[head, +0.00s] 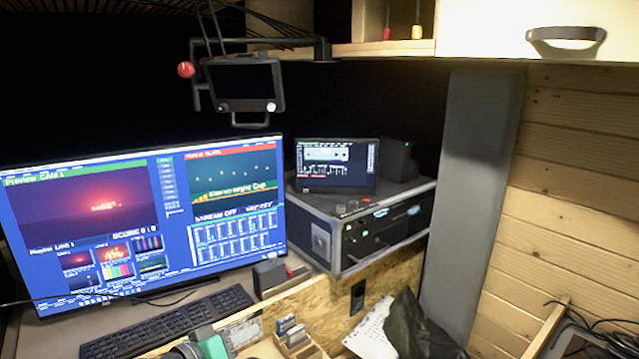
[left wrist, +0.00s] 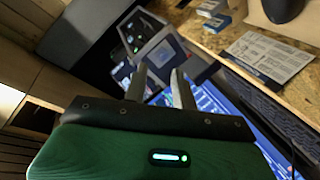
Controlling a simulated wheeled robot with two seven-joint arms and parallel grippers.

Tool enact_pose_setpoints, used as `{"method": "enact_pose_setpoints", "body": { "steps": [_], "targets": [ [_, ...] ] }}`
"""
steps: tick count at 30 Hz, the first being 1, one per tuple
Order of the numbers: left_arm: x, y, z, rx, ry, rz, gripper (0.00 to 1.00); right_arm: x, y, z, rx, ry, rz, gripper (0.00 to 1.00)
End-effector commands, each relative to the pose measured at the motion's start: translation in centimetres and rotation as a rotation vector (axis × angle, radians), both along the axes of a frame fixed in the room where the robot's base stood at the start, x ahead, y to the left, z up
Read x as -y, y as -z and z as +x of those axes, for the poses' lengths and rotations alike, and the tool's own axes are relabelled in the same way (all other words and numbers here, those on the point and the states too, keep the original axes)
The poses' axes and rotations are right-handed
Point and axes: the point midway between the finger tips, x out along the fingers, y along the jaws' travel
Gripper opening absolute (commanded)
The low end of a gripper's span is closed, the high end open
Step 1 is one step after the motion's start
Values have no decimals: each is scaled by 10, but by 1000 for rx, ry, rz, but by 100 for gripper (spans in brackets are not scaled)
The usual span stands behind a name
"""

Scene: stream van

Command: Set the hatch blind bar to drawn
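I cannot make out a hatch blind bar for certain in either view. At the top of the head view, a dark bracket (head: 323,49) carries a small dark screen (head: 245,84), with a red ball knob (head: 186,69) at its left; whether this is part of the blind is unclear. My left gripper (head: 212,343) is low in the head view, partly cut off by the bottom edge. In the left wrist view its two grey fingers (left wrist: 158,80) stand apart with nothing visible held between them. My right gripper is not in view.
A large lit monitor (head: 140,215) and a keyboard (head: 165,325) fill the left. A black equipment case (head: 385,222) stands in the middle with a small screen (head: 336,165) on top. A tall grey panel (head: 470,200) and wooden wall (head: 565,190) are right. A cabinet (head: 480,25) overhangs.

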Motion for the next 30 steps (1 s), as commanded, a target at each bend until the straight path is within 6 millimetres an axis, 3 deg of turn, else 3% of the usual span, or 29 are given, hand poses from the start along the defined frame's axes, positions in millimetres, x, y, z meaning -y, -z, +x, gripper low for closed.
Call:
{"method": "enact_pose_setpoints", "body": {
  "steps": [1,6,12,18,24,28,30],
  "targets": [
    [-2,28,-19,-48,-4,66,27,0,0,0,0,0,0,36],
    [-14,103,-84,-202,-4,294,27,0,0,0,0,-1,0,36],
    [-35,168,-172,-384,14,543,27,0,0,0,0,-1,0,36],
    [-54,197,-241,-520,36,715,27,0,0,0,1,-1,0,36],
    [-69,208,-291,-616,58,829,27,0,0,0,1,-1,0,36],
    [-78,212,-320,-672,72,893,27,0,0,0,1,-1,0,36],
    [-76,231,-310,-674,73,890,27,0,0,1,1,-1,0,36]
  ]
}}
